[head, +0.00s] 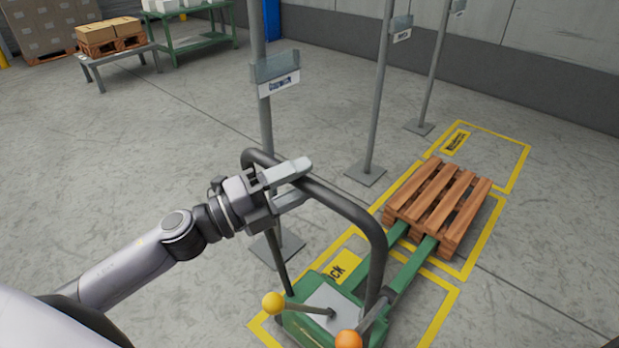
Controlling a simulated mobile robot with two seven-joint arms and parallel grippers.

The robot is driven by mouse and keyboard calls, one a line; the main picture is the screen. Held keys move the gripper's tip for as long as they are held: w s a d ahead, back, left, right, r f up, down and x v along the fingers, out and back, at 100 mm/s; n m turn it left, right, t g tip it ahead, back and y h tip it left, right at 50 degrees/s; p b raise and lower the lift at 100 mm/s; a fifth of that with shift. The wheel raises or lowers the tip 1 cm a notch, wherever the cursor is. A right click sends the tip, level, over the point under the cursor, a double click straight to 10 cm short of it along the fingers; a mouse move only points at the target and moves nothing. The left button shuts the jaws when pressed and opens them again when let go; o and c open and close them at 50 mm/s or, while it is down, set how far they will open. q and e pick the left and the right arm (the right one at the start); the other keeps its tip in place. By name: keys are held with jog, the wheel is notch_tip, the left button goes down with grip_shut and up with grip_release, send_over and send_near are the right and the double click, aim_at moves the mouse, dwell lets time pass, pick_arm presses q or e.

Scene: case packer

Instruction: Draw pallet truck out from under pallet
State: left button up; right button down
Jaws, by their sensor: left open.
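The green pallet truck (300,338) stands at the bottom centre, with a dark tubular handle (345,204) rising toward me. Its two green forks (407,268) run away to the upper right, and their far ends are hidden under the wooden pallet (436,196). The pallet lies level inside a yellow-marked floor bay. My left gripper (308,178) is open at the top bar of the handle, its fingers pointing right across the bar. I cannot tell whether the bar sits fully between the fingers. My right gripper is out of view.
Sign posts (380,90) on flat floor bases stand left of the bays; the nearest post (257,30) rises just behind the handle. A green table (200,42) and a low grey stand (118,57) with boxes are at the back left. The left floor is clear.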

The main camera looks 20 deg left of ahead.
pick_arm(q)
jog(key=b+v, duration=0.1)
jog(key=v, duration=0.3)
jog(key=shift+s+a+f, duration=0.1)
jog(key=shift+s+a, duration=0.05)
jog(key=shift+s, duration=0.05)
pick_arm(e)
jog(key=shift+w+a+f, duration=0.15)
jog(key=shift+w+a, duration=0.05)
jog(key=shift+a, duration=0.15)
